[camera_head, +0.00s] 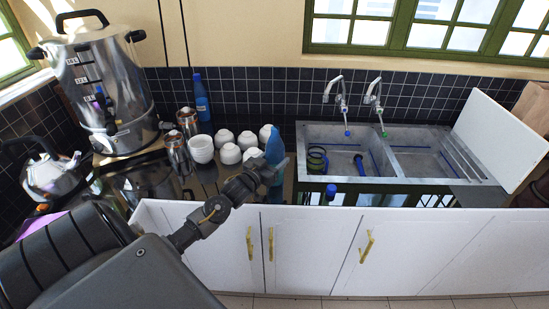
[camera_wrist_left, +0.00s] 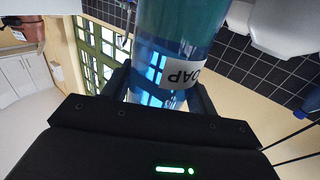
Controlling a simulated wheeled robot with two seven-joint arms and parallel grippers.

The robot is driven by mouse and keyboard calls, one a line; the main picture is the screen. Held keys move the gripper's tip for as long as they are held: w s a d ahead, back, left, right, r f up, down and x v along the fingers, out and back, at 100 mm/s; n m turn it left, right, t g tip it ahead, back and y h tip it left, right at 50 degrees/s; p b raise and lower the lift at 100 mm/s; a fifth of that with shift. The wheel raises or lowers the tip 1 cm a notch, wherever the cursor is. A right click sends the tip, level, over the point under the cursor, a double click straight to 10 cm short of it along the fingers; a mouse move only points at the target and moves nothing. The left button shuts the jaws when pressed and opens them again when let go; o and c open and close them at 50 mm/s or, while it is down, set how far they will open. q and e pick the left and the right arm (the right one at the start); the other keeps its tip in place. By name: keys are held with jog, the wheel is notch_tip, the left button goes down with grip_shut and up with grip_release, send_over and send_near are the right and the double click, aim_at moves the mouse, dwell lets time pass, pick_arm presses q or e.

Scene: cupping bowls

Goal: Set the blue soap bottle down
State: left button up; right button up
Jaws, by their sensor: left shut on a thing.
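The blue soap bottle (camera_head: 273,146) stands out in front of the counter's edge, left of the sink, in the head view. My left gripper (camera_head: 268,169) is shut around its body. In the left wrist view the translucent blue bottle (camera_wrist_left: 180,62), with a white label reading "OAP", sits between the two dark fingers of my left gripper (camera_wrist_left: 160,90). My right gripper is in neither view.
Several white bowls (camera_head: 230,154) stand just left of the bottle. Metal jugs (camera_head: 188,122), another blue bottle (camera_head: 202,98) and a large steel urn (camera_head: 100,85) stand further left. The double sink (camera_head: 335,134) lies right, with a white board (camera_head: 500,138) leaning beyond it.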

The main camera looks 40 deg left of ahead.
pick_arm(q)
jog(key=o, duration=1.3)
jog(key=shift+o, duration=0.2)
jog(key=s+b, duration=0.2)
jog(key=s, duration=1)
jog(key=shift+d+b, duration=0.3)
jog(key=shift+d, duration=0.1)
